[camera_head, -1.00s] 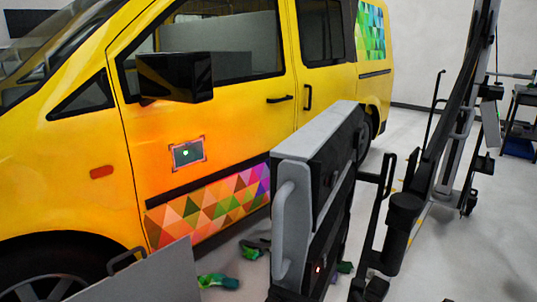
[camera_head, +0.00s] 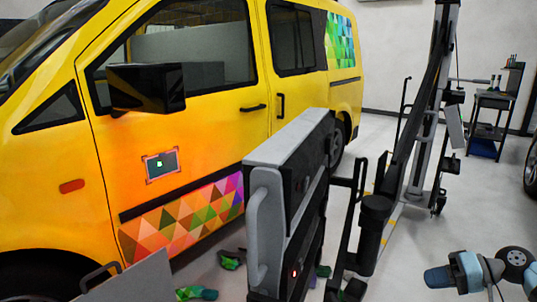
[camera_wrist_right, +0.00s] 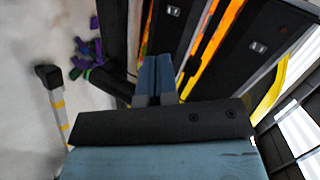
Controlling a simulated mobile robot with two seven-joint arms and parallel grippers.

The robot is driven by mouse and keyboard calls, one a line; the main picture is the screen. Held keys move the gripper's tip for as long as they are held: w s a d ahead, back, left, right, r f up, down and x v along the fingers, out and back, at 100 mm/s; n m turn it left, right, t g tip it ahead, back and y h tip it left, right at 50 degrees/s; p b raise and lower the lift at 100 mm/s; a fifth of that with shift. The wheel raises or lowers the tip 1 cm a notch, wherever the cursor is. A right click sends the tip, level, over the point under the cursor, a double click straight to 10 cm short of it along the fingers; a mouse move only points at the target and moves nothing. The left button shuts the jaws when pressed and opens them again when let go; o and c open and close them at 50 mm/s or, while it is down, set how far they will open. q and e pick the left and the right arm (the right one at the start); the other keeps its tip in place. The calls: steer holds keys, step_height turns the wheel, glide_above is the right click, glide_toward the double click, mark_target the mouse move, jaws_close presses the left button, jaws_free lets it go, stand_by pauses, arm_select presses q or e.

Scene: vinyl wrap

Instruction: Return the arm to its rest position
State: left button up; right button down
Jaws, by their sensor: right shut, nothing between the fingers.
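My right arm (camera_head: 470,272) shows at the lower right edge in the head view, blue and dark, over the open floor. In the right wrist view my right gripper (camera_wrist_right: 157,80) has its two blue fingers side by side, shut and empty. The fingers point toward dark and orange surfaces that I cannot identify for sure. In the head view the arm is apart from the yellow van (camera_head: 215,110) and from the grey-and-black equipment. My left gripper is in neither view now.
A tall grey-and-black machine (camera_head: 290,160) stands in front of the van, with a dark post (camera_head: 425,110) behind it. Green and coloured scraps (camera_head: 195,293) lie on the floor. A cart (camera_head: 492,110) stands at the back right.

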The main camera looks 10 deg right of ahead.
steer(key=s+a+f+n+t+h, duration=0.1)
steer(key=s+a+f+n+h, duration=0.3)
steer(key=a+f, duration=0.55)
steer(key=s+a+n+t, duration=0.2)
steer(key=s+a+n, duration=0.35)
steer(key=a, duration=0.35)
steer(key=s+a+r+n+t+y, duration=0.1)
steer(key=s+a+r+n+y, duration=0.5)
steer(key=a, duration=0.4)
steer(key=w+a+r+m+t+h, duration=0.35)
steer(key=a+r+m+t, duration=0.35)
steer(key=m, duration=0.3)
arm_select(q)
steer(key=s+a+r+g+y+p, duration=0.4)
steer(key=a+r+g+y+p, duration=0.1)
steer(key=p, duration=3.2)
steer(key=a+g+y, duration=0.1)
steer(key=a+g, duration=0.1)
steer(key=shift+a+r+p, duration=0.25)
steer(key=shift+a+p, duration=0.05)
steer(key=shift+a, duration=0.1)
arm_select(e)
steer(key=s+d+r+g+h, duration=0.4)
steer(key=d+r+g+h, duration=0.2)
steer(key=d, duration=0.1)
steer(key=shift+d+g, duration=0.3)
